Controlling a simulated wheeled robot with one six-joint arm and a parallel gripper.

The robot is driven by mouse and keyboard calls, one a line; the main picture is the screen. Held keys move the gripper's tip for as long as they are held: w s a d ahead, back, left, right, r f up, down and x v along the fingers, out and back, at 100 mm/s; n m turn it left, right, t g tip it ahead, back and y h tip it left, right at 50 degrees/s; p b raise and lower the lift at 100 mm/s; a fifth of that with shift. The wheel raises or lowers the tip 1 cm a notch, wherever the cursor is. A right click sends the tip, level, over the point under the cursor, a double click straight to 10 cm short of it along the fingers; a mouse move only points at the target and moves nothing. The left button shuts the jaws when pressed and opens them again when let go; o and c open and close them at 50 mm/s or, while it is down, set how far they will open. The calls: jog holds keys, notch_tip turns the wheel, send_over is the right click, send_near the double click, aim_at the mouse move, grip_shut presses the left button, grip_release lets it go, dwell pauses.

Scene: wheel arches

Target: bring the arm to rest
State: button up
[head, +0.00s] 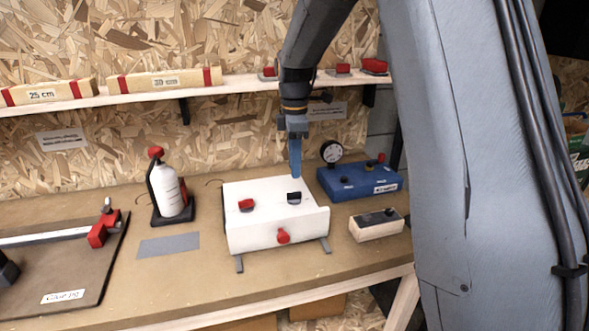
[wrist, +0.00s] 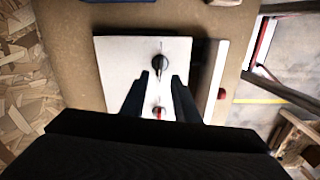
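My gripper (head: 296,174) points down above the white box (head: 262,219) on the workbench, close over its black knob (head: 294,197). In the head view I cannot tell whether the fingertips touch the knob. In the wrist view the two fingers (wrist: 158,80) are apart with nothing gripped. The black knob (wrist: 160,63) shows just beyond the tips, and a red knob (wrist: 158,112) shows between the fingers. The red knob also sits on the box's top left in the head view (head: 246,204). My arm reaches down from the top of the head view.
A blue box with a gauge (head: 358,183) stands right of the white box, and a small wooden block (head: 376,225) lies in front of it. A white bottle (head: 172,194) stands left. A shelf (head: 135,98) with wooden bars runs behind my gripper.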

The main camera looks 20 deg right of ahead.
jog(key=s+f+m, duration=0.1)
jog(key=s+m, duration=0.2)
jog(key=s, duration=0.1)
jog(key=s+m+t, duration=0.1)
jog(key=s+m, duration=0.2)
jog(key=s, duration=0.1)
jog(key=s+f+m, duration=0.1)
jog(key=s+m, duration=0.2)
jog(key=s, duration=0.1)
jog(key=shift+s+f+t, duration=0.3)
jog(key=s+f+m, duration=0.4)
jog(key=s+m, duration=0.3)
jog(key=s, duration=0.5)
jog(key=shift+s+m, duration=0.3)
jog(key=shift+s, duration=0.05)
